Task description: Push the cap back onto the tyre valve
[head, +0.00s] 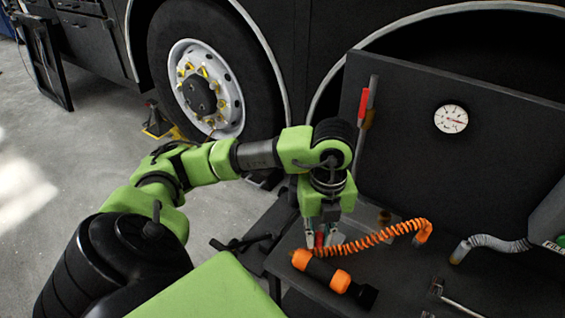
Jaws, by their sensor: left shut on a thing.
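My left gripper (319,244) points down over the dark workbench, right of the picture's middle. It is shut on a small red piece, just beside the near end of an orange coiled hose (375,238). I cannot tell whether this piece is the cap or a fitting of the hose. The bus wheel (211,88), with its pale rim and dark tyre, stands behind my left arm, far from the gripper. The tyre valve is too small to make out. My right gripper is out of view.
An orange and black cylindrical tool (321,271) lies on the bench just below the gripper. A black upright panel (450,135) with a round dial gauge (451,119) stands behind. A grey hose (492,243) lies at right. Open floor (60,150) is at left.

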